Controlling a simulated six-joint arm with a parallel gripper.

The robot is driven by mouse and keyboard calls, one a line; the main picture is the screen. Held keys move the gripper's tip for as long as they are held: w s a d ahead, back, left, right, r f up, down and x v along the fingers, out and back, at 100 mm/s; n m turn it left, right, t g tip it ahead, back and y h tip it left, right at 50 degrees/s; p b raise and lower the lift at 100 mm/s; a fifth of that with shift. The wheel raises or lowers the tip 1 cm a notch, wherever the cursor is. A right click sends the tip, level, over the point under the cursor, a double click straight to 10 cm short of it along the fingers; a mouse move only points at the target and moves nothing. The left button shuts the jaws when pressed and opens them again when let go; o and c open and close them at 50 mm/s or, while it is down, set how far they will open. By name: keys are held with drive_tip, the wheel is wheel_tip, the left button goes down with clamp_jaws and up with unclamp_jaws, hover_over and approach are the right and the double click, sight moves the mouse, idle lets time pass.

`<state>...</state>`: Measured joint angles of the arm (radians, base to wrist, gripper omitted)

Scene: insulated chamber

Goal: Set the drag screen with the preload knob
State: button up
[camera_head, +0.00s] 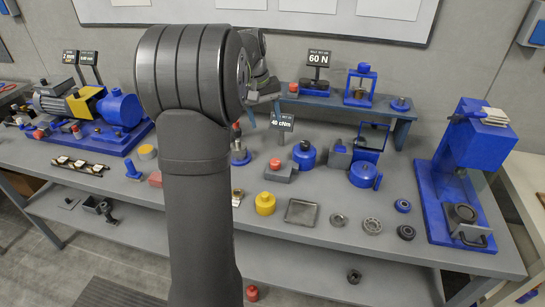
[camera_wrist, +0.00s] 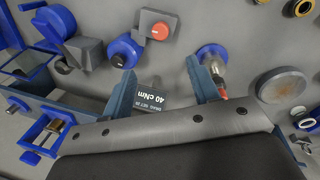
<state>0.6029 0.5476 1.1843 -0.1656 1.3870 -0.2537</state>
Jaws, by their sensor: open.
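The drag screen (camera_head: 282,122) is a small dark sign on a stand in the middle of the bench and reads 40 cNm. It appears upside down in the wrist view (camera_wrist: 165,97), between my fingers in the picture. A red knob sits on a grey block (camera_head: 280,171), also in the wrist view (camera_wrist: 153,28). A blue round-based fixture with a red tip (camera_head: 240,152) stands left of it; it is behind my right finger in the wrist view (camera_wrist: 214,62). I cannot tell which is the preload knob.
A blue motor rig (camera_head: 117,110) is at left and a blue press (camera_head: 470,165) at right. A raised shelf (camera_head: 335,101) bears a 60 N screen (camera_head: 318,58). A yellow pot (camera_head: 265,204), a tray (camera_head: 301,212) and several rings lie along the front.

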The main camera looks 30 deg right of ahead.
sight(275, 161)
drive_tip(key=d+f+n, duration=0.1)
drive_tip(key=f, duration=0.4)
drive_tip(key=d+f+n+y, duration=0.1)
drive_tip(key=f, duration=0.5)
drive_tip(key=s+d+f+n, duration=0.1)
drive_tip(key=f, duration=0.5)
drive_tip(key=shift+f+n+t+y, duration=0.1)
drive_tip(key=shift+n+t+y, duration=0.2)
drive_tip(key=shift+t, duration=0.1)
drive_tip(key=c, duration=1)
